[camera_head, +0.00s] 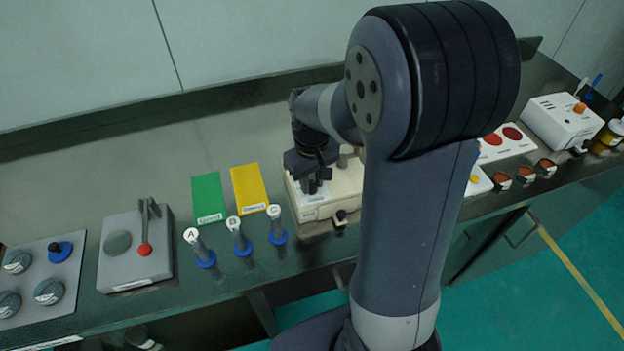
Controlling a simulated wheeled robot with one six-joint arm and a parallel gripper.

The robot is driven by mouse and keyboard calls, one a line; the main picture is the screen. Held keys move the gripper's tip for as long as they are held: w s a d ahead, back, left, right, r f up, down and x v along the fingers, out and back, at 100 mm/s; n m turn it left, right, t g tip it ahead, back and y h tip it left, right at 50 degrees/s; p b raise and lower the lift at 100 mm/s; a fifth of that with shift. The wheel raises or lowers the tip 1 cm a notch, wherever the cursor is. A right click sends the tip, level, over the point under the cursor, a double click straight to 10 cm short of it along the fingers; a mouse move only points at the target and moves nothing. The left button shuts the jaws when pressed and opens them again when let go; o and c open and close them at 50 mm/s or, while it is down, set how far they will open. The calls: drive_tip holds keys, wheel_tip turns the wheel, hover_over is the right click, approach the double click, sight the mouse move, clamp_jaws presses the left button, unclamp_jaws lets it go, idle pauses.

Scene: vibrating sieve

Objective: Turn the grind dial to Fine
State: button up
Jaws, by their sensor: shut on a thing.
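A beige machine (332,205) stands on the bench at the middle, partly hidden behind my arm. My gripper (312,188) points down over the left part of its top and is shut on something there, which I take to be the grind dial. The jaws hide the dial, so its pointer and setting cannot be seen. A small label on the machine's front is too small to read. A dark knob (341,217) sits at its front right.
A grey lever box (125,272) is farther left. A white machine (560,122) stands far right.

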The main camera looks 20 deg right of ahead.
sight(312, 183)
idle(0.5)
drive_tip(key=o, duration=1)
drive_tip(key=shift+r, duration=0.1)
wheel_tip(312, 183, up, 11)
drive_tip(key=shift+f, duration=0.15)
wheel_tip(312, 183, down, 11)
drive_tip(key=shift+r, duration=0.1)
idle(0.3)
